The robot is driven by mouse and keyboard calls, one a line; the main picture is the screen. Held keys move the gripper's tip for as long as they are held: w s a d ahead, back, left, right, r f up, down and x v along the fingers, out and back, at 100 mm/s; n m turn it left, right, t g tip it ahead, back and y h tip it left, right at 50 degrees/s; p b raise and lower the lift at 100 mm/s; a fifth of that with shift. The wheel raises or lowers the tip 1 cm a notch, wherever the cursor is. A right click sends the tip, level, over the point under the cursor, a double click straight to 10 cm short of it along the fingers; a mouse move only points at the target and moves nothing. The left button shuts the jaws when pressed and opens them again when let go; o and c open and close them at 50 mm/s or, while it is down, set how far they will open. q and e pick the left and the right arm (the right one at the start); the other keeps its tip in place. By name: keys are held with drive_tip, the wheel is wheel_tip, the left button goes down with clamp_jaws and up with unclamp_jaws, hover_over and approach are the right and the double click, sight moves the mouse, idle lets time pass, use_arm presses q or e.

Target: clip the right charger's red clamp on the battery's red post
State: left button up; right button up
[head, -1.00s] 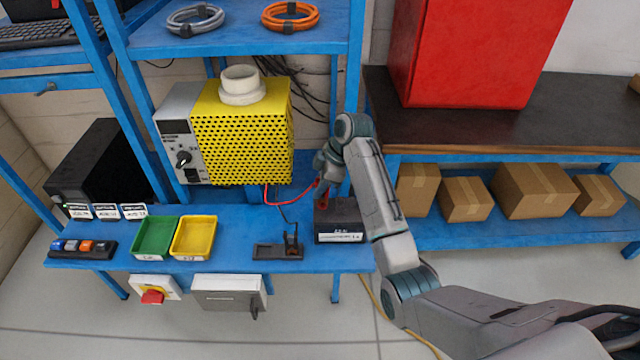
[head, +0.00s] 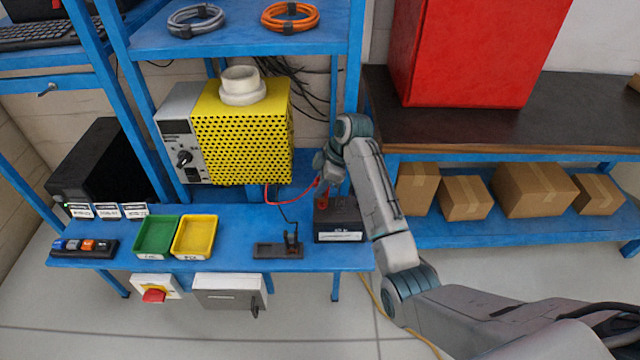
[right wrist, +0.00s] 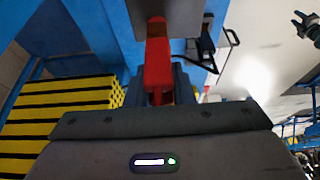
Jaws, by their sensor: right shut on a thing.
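The battery (head: 338,230) is a dark box with a white label, standing at the right end of the blue bench. My right gripper (head: 323,180) is over its left rear part, pointing down, and is shut on the red clamp (right wrist: 157,65). The clamp's red cable (head: 290,198) runs left to the yellow charger (head: 243,135). Red shows at the battery's top left under the gripper. I cannot tell whether the clamp's jaws are around the red post, which is hidden. A dark claw-like shape (right wrist: 305,22) in the right wrist view may be my left gripper; its jaws are unclear.
A black clamp (head: 291,240) stands on a dark holder left of the battery. A green tray (head: 135,251) and a yellow tray (head: 174,252) lie farther left. A blue shelf post rises behind the battery. Cardboard boxes (head: 534,190) sit on the lower shelf to the right.

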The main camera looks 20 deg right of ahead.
drive_tip(key=shift+r, duration=0.1)
drive_tip(key=shift+f, duration=0.6)
idle(0.5)
drive_tip(key=o, duration=1)
drive_tip(key=shift+r, duration=0.1)
drive_tip(key=shift+d+r, duration=0.25)
drive_tip(key=shift+r, duration=0.1)
drive_tip(key=b+v, duration=0.1)
drive_tip(key=v, duration=0.4)
drive_tip(key=shift+r, duration=0.25)
drive_tip(key=shift+p+v, duration=1.45)
drive_tip(key=shift+v, duration=0.8)
